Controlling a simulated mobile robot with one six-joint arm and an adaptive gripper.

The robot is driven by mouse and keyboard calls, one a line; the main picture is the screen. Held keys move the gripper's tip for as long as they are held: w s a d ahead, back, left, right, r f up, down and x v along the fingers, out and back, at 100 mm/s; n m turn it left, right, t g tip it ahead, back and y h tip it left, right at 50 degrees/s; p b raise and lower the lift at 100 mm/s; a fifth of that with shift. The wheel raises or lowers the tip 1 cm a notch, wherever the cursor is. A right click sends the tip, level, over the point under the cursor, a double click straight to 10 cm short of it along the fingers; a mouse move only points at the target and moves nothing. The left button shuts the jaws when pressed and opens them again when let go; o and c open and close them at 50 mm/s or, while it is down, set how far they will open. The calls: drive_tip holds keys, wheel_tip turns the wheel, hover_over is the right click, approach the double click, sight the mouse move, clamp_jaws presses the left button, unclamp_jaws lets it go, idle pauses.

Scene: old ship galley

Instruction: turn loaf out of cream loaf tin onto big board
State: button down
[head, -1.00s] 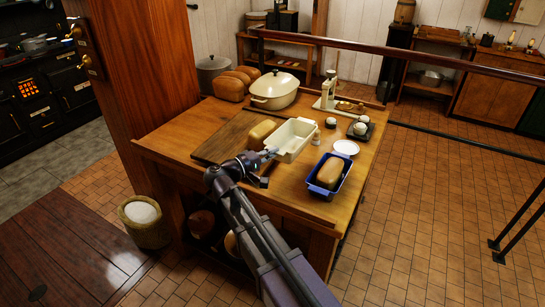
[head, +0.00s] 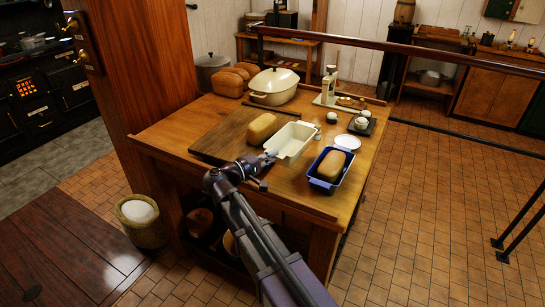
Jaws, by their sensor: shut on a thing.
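The cream loaf tin (head: 306,130) is upright, with its open top facing up and no loaf visible inside. My gripper (head: 271,155) is shut on its near left end. The tin is at the right edge of the big board (head: 216,146); I cannot tell whether it touches the table or is just above it. A golden loaf (head: 262,127) lies on the board, just left of the tin, its lower right side partly hidden by the tin.
A blue loaf tin (head: 318,181) holding another loaf (head: 331,164) stands to the right. A white plate (head: 347,142), small pots and a dark tray (head: 370,128) are beyond it. A lidded cream pot (head: 274,84) and several loaves (head: 229,84) stand behind. The board's left part is clear.

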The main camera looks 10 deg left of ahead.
sight(281, 161)
drive_tip(key=shift+f+b, duration=1.4)
drive_tip(key=shift+f, duration=0.35)
drive_tip(key=shift+r, duration=0.1)
